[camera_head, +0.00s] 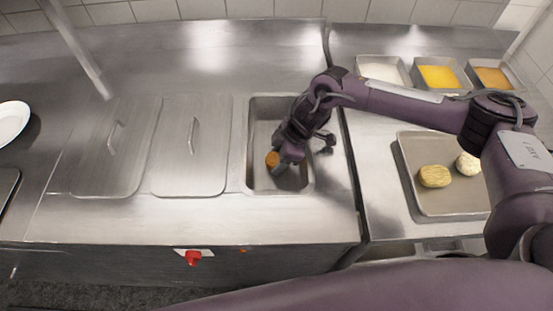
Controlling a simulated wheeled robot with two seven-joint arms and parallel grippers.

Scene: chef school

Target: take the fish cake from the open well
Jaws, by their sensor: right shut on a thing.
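The open well (257,181) is a rectangular steel recess at the middle of the counter. The fish cake (272,159) shows as a small orange-brown piece inside the well's outline. My right gripper (284,157) reaches down over the well from the right and is shut on the fish cake. The gripper hides part of the fish cake and the right side of the well. I cannot tell whether the fish cake touches the well floor. My left gripper does not show.
Two closed lids with handles (190,165) (112,160) lie left of the well. A tray (447,205) with two pale cakes (434,176) is at right, below three pans (438,76) of white, yellow and orange contents. A white plate (12,121) is at far left. A red knob (193,258) is on the front.

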